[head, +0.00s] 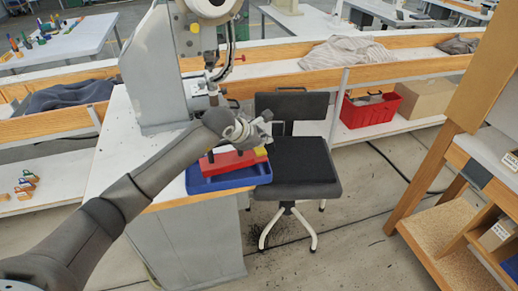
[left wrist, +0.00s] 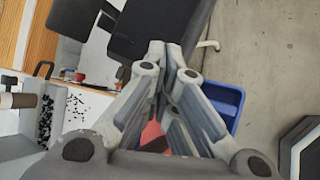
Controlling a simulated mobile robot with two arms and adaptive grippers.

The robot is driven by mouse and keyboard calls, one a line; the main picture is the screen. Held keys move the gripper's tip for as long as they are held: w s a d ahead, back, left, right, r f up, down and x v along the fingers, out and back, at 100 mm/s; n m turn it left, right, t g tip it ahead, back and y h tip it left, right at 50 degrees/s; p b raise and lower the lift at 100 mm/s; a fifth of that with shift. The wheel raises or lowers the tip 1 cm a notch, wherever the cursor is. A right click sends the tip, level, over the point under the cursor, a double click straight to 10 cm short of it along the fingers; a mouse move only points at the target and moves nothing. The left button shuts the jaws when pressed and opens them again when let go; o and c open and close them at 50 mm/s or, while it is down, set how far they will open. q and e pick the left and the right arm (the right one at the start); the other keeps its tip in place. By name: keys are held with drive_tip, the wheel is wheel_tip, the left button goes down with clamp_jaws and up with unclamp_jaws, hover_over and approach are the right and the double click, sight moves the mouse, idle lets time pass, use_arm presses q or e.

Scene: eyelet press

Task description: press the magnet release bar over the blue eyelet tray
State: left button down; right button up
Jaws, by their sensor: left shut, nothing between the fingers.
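The blue eyelet tray (head: 262,178) sits at the front right corner of the press table. A red bar (head: 228,161) with a yellow end lies over it; I take it for the magnet release bar. My left gripper (head: 266,126) is above the bar's right part, shut and empty. In the left wrist view the left gripper's (left wrist: 168,48) fingertips are together. Part of the red bar (left wrist: 152,137) shows between the finger links, and the blue tray (left wrist: 237,97) shows to the right. Whether the gripper touches the bar cannot be told. My right gripper is not in view.
The grey eyelet press (head: 155,70) stands behind my left arm on the white table. A black chair (head: 295,160) is close to the tray's right side. A red crate (head: 368,110) is on the shelf behind. Wooden shelving (head: 440,240) stands at the right.

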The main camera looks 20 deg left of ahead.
sight(262, 150)
use_arm(q)
drive_tip(key=shift+f+b, duration=0.8)
drive_tip(key=shift+f, duration=0.1)
idle(0.6)
drive_tip(key=shift+r, duration=0.1)
drive_tip(key=shift+r+p, duration=0.6)
drive_tip(key=shift+r, duration=0.55)
drive_tip(key=shift+r, duration=0.1)
drive_tip(key=shift+r+p, duration=1.15)
drive_tip(key=shift+r, duration=1.3)
